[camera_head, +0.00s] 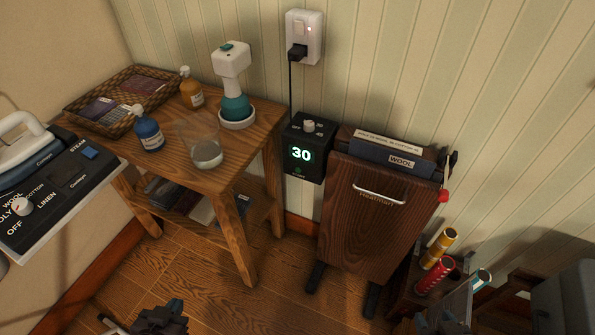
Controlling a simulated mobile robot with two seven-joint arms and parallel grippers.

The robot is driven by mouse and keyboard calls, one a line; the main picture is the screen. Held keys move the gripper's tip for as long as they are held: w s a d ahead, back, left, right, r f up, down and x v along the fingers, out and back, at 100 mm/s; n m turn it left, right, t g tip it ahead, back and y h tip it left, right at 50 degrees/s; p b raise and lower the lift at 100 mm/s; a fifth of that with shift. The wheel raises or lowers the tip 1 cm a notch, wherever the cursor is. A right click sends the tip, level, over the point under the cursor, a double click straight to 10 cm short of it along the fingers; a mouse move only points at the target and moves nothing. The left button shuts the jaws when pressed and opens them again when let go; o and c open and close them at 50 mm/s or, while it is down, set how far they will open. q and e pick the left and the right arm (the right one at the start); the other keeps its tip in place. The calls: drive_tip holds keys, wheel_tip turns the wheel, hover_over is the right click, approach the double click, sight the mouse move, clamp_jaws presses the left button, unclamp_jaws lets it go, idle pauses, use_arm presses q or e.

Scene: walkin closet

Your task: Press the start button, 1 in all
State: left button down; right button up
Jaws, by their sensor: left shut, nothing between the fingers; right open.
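A dark timer box (309,146) sits at the left of the wooden trouser press (372,218). Its green display reads 30, and a pale knob (309,127) stands on top. A small faint green mark shows under the display; I cannot tell whether it is the start button. My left gripper (165,318) is shut and empty at the bottom edge, low over the floor and well short of the box. My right gripper (450,312) is open at the lower right, in front of the press's right side, apart from the box.
A wooden side table (238,162) with bottles, a glass and a basket (125,92) stands left of the press. An ironing station (50,190) is at far left. A plugged wall socket (304,36) is above. Coloured rolls (437,262) stand at lower right. Floor between is clear.

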drive_tip(key=shift+w+a, duration=0.2)
drive_tip(key=shift+s, duration=0.1)
idle(0.4)
